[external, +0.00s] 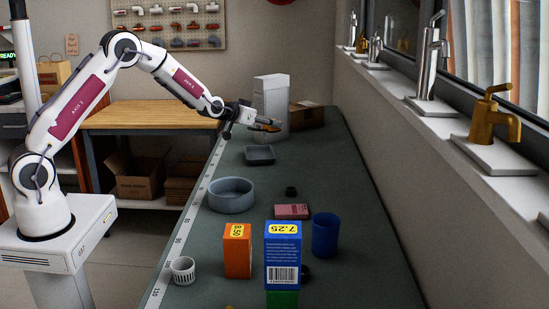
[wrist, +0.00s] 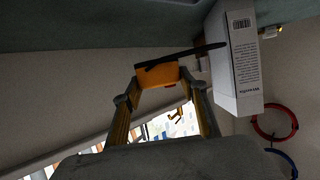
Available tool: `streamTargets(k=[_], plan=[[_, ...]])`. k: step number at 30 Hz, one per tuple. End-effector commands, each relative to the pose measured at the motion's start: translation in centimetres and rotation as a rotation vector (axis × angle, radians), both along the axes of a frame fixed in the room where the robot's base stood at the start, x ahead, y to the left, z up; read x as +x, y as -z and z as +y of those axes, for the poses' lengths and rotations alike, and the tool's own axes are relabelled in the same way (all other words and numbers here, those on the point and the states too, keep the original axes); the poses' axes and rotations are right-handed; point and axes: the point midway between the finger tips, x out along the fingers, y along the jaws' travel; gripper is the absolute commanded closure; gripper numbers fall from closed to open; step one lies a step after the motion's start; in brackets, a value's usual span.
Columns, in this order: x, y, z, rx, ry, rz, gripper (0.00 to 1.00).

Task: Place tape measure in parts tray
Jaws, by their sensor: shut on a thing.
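My gripper (external: 268,125) is shut on the tape measure (external: 264,128), a small orange-yellow thing with a dark edge. In the wrist view the tape measure (wrist: 157,75) sits between the two fingertips of my gripper (wrist: 160,87), with a dark strip along its far side. My gripper holds it in the air above the far part of the counter. The parts tray appears to be the small dark grey square tray (external: 260,162) on the counter, lower in the external view than my gripper. The tray cannot be made out in the wrist view.
A tall white box (external: 271,95) stands right behind my gripper; it is close on the right in the wrist view (wrist: 235,75). A cardboard box (external: 307,114) is beside it. A round grey bowl (external: 231,205), orange box (external: 237,255), blue box (external: 283,255) and blue cup (external: 325,235) stand nearer.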

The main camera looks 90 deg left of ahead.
Motion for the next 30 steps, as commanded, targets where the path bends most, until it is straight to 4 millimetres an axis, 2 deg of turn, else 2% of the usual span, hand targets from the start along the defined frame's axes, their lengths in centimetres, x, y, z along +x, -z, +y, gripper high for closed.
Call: streamTargets(k=[3, 6, 11, 24, 30], plan=[[-2.4, 0.0, 1.9, 0.002, -0.027, -0.001, 0.89], [-3.7, 0.2, 2.6, 0.0, -0.036, -0.001, 0.89], [-3.4, 0.8, 1.5, 0.0, -0.018, -0.002, 0.89], [-3.4, 0.8, 1.6, 0.001, -0.024, -0.002, 0.89], [-3.4, 1.8, 1.6, 0.001, -0.025, 0.0, 0.89]])
